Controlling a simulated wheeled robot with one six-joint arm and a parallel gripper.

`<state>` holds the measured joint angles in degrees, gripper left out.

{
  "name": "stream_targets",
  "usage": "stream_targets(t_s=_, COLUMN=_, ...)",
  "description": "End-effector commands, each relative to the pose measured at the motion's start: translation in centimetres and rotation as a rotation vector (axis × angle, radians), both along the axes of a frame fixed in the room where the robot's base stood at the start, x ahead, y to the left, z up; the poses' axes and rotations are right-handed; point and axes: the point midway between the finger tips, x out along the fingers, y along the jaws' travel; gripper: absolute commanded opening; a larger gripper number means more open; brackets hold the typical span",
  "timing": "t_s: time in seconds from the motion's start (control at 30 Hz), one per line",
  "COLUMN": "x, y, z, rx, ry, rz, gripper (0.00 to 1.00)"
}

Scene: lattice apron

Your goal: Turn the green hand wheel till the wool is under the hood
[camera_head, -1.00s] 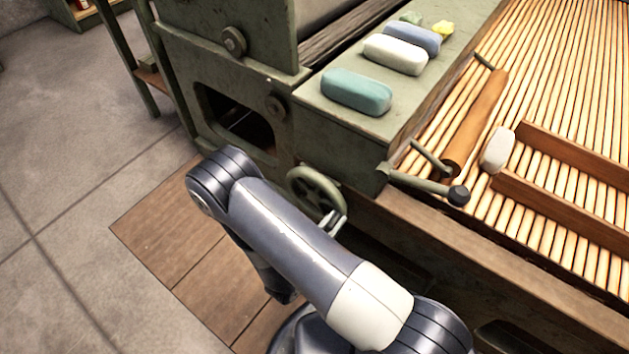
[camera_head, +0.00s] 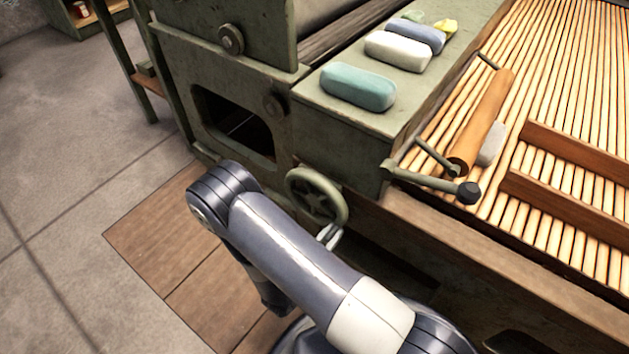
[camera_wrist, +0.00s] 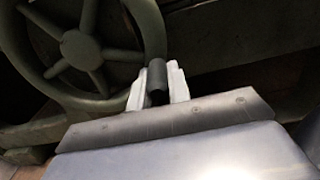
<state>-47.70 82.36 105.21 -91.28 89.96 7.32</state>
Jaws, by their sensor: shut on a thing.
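The green hand wheel (camera_head: 317,195) is on the machine's side; its spokes also show in the wrist view (camera_wrist: 85,50). My gripper (camera_wrist: 157,88) has its pale fingers shut on the wheel's dark handle (camera_wrist: 156,75), at the rim's right in the wrist view. I cannot tell for sure which part is the hood.
Teal (camera_head: 358,86), white (camera_head: 397,51) and blue (camera_head: 417,35) bundles lie on the green ledge (camera_head: 340,108). A crank lever with a dark knob (camera_head: 468,192) juts out at the apron's near left corner. Wooden rails (camera_head: 565,205) cross the apron. Open floor lies left.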

Motion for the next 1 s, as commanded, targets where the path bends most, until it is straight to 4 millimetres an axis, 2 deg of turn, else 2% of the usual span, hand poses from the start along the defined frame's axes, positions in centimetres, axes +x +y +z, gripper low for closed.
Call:
stream_targets(t_s=0.17, x=0.6, y=0.7, z=-0.2, rx=0.005, ry=-0.014, rz=0.013, gripper=0.03)
stream_targets(t_s=0.37, x=1.6, y=2.0, z=-2.2, rx=0.007, ry=-0.017, rz=0.013, gripper=0.14)
stream_targets(t_s=0.5, x=2.0, y=2.5, z=-2.5, rx=0.004, ry=-0.015, rz=0.013, gripper=0.02)
stream_targets(t_s=0.77, x=2.1, y=2.5, z=-2.5, rx=0.003, ry=-0.015, rz=0.012, gripper=0.02)
stream_targets(t_s=1.0, x=3.7, y=4.4, z=-3.8, rx=0.005, ry=-0.016, rz=0.011, gripper=0.02)
